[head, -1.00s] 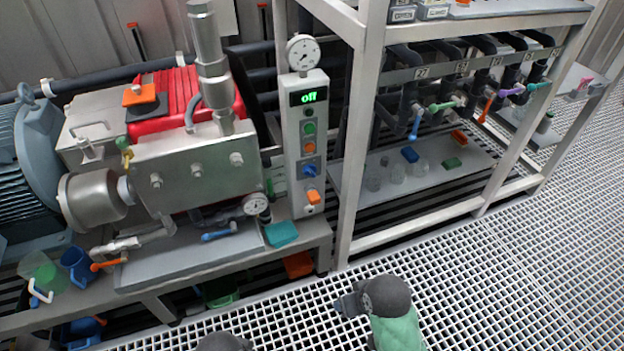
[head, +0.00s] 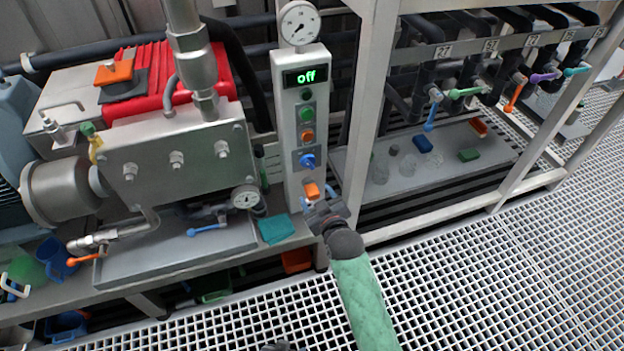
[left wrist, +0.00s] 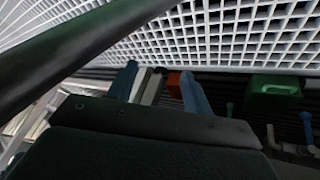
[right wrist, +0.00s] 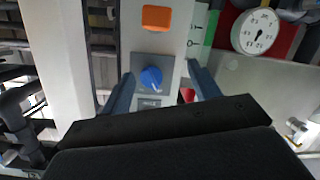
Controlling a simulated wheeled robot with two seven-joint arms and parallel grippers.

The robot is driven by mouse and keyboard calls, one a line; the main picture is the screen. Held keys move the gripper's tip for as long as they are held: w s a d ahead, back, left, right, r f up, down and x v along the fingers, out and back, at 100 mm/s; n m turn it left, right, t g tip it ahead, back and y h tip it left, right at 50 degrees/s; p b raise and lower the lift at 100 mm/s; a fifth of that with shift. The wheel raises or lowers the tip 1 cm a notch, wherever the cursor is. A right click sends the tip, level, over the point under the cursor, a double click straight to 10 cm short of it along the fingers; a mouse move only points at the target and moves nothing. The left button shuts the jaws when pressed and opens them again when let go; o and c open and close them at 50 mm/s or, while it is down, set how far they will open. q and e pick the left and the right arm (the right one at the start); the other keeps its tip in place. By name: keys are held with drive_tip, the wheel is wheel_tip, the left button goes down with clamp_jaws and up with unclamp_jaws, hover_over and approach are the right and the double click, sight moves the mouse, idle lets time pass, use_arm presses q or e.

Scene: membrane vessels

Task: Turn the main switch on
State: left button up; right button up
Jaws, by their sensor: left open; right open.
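The grey control box (head: 300,130) stands upright with a display (head: 305,76) reading "off" in green. A blue rotary knob (head: 308,160) on a grey plate sits low on its front, with an orange switch (head: 312,190) below it. Which one is labelled main switch I cannot read. My right gripper (head: 320,207) is open and empty, close to the box's lower front. In the right wrist view, the blue knob (right wrist: 151,78) appears between the open fingers (right wrist: 161,76); contact cannot be told. My left gripper (left wrist: 160,85) is open and empty, low over the floor grating.
A pump with a red motor cover (head: 170,80) stands left of the box on a bench. A pressure gauge (head: 300,23) tops the box. A rack post (head: 372,110) rises just right of it. The floor grating (head: 460,290) in front is clear.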

sight(308, 164)
use_arm(q)
drive_tip(key=shift+w+d+r+t, duration=0.15)
drive_tip(key=shift+w+r+t, duration=0.35)
drive_tip(key=shift+w+r, duration=0.25)
drive_tip(key=shift+w+d+r+t, duration=0.1)
drive_tip(key=shift+w+r+t, duration=0.4)
drive_tip(key=shift+w+r, duration=0.2)
use_arm(e)
drive_tip(key=shift+w+a+r+n+t+y, duration=0.1)
drive_tip(key=shift+w+a+r+n+t, duration=0.45)
drive_tip(key=shift+w, duration=0.8)
drive_tip(key=shift+w+a+r+n+t+y, duration=0.1)
drive_tip(key=shift+w+a+r+t, duration=0.15)
drive_tip(key=shift+w+r, duration=0.85)
drive_tip(key=shift+w+a+r+n+t+y, duration=0.1)
drive_tip(key=shift+w+a+r+n+t, duration=0.35)
drive_tip(key=shift+w, duration=1.1)
drive_tip(key=shift+d, duration=0.1)
drive_tip(key=c, duration=1)
use_arm(q)
drive_tip(key=shift+f, duration=0.1)
use_arm(e)
drive_tip(key=shift+o, duration=0.2)
